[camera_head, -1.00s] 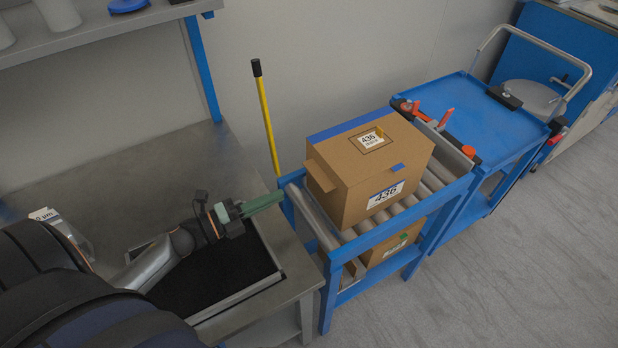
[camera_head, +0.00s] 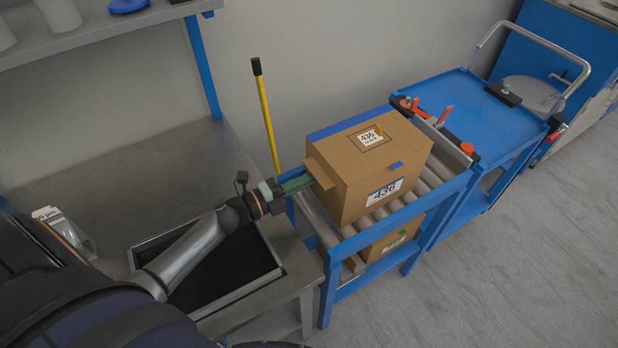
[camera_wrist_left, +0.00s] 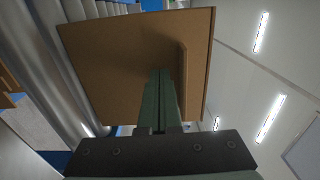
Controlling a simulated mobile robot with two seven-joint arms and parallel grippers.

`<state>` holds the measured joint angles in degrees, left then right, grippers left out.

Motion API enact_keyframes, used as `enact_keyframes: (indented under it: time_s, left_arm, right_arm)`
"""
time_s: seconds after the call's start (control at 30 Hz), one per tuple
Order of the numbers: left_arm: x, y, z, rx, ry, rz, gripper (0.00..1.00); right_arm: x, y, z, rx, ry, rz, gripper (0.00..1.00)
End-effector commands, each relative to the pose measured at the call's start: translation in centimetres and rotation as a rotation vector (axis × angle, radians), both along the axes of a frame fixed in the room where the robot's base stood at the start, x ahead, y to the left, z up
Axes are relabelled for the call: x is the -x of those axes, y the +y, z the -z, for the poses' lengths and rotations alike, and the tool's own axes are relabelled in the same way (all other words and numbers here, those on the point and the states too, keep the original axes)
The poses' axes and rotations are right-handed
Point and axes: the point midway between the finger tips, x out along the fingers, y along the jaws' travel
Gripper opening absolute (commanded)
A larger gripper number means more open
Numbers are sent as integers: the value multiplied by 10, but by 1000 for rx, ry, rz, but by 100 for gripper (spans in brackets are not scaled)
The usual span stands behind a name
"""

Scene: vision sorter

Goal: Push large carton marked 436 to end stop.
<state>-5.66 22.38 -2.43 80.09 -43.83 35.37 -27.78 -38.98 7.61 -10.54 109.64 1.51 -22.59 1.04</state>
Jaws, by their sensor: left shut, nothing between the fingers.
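The large brown carton marked 436 (camera_head: 360,185) stands upright on the roller conveyor, with blue tape and labels on its top and front. My left gripper (camera_head: 306,181) is shut and empty, its green fingers pointing at the carton's left face. In the left wrist view the shut fingers (camera_wrist_left: 160,98) overlap the brown carton face (camera_wrist_left: 115,65); whether they touch it I cannot tell. A metal plate with red-orange clamps, apparently the end stop (camera_head: 445,140), crosses the conveyor's far end. Some bare roller shows between it and the carton. My right gripper is not in view.
The roller conveyor sits on a blue frame (camera_head: 395,228), with another carton (camera_head: 392,243) on its lower shelf. A blue cart (camera_head: 475,118) stands beyond the stop. A yellow pole (camera_head: 267,125) stands behind the near end. A black-lined tray (camera_head: 235,265) lies on the metal bench.

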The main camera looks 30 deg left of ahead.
Motion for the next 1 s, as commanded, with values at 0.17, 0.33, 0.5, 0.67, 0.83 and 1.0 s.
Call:
enact_keyframes:
  time_s: [0.17, 0.33, 0.5, 0.67, 0.83, 1.0]
  left_arm:
    - [-17, -9, 1, 0, -4, 1, 0]
    - [-53, -30, 2, -1, -6, 2, 0]
    - [-88, -51, 3, 0, -6, 2, 0]
    - [-113, -66, 3, 0, -4, 0, 0]
    - [-125, -73, 0, 0, -1, 0, 0]
    - [-126, -74, 0, -1, -1, -1, 0]
  right_arm:
    - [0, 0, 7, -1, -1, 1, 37]
    - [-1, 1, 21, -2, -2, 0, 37]
    - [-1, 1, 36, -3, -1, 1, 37]
    - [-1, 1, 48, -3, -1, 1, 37]
    - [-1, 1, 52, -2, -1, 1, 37]
    - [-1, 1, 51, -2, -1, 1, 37]
